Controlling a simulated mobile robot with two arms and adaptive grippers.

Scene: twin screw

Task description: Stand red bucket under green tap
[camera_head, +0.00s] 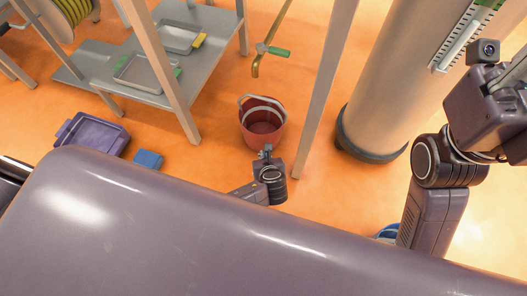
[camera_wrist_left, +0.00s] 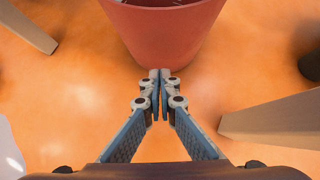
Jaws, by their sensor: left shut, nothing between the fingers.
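The red bucket (camera_head: 262,124) stands upright on the orange floor in the head view, with its pale handle resting over the rim. The green tap (camera_head: 278,51) shows above and behind it in the picture, a green lever on a brass pipe. My left gripper (camera_head: 266,152) is just in front of the bucket, shut and empty. In the left wrist view the closed fingertips (camera_wrist_left: 160,74) overlap the lower edge of the red bucket (camera_wrist_left: 170,35); I cannot tell whether they touch it. My right arm is at the right, but its fingers are not in view.
A grey metal post (camera_head: 322,95) stands right of the bucket and a thick column (camera_head: 385,90) further right. A grey shelf rack (camera_head: 160,100) with trays is at the left. A purple bin (camera_head: 95,134) and a blue box (camera_head: 148,159) lie on the floor at the left.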

